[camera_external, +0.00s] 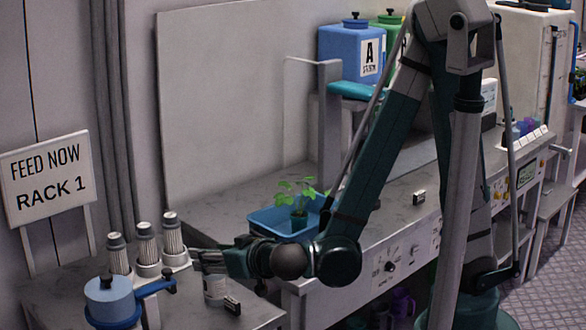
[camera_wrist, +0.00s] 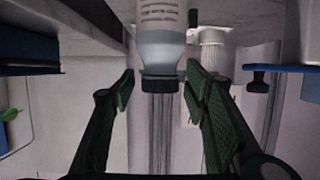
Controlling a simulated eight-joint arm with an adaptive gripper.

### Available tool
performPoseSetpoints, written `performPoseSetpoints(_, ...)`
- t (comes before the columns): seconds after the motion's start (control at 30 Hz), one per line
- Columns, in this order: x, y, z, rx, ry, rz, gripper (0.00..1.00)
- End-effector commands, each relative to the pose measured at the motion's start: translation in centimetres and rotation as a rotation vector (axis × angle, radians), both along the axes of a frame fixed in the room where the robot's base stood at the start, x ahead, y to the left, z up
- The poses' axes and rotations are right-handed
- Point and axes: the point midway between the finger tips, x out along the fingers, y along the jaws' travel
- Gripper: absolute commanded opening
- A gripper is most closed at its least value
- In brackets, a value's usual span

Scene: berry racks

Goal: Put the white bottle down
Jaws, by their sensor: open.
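The white bottle (camera_external: 214,290) stands upright on the grey bench at the lower left, just below my gripper (camera_external: 203,262). It also shows in the wrist view, which looks upside down. There the bottle (camera_wrist: 161,48) has a pale label and a dark ribbed cap (camera_wrist: 160,84). In the wrist view my gripper (camera_wrist: 160,92) is open, with one finger on each side of the cap and a visible gap on both sides. The bottle's base is cut off by the top edge of the wrist view.
Several white ribbed cylinders (camera_external: 147,243) stand left of my gripper, near a blue lidded pot (camera_external: 110,300). A small black object (camera_external: 232,305) lies beside the bottle. A blue tray (camera_external: 262,222) with a seedling is behind. A sign (camera_external: 46,178) reads "FEED NOW RACK 1".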

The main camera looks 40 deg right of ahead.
Motion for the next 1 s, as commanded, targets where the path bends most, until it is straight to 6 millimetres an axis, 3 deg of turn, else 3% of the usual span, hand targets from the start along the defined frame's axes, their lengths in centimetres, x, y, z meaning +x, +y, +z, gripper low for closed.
performPoseSetpoints(0.03, 0.0, 0.0, 0.0, 0.0, 0.0, 0.0, 0.43)
performPoseSetpoints(0.37, 0.0, 0.0, 0.0, 0.0, 0.0, 0.0, 0.01)
performPoseSetpoints(0.73, 0.0, 0.0, 0.3, 0.0, 0.0, 0.0, 0.0)
performPoseSetpoints(1.0, 0.0, 0.0, 2.0, 0.0, 0.0, 0.0, 0.0)
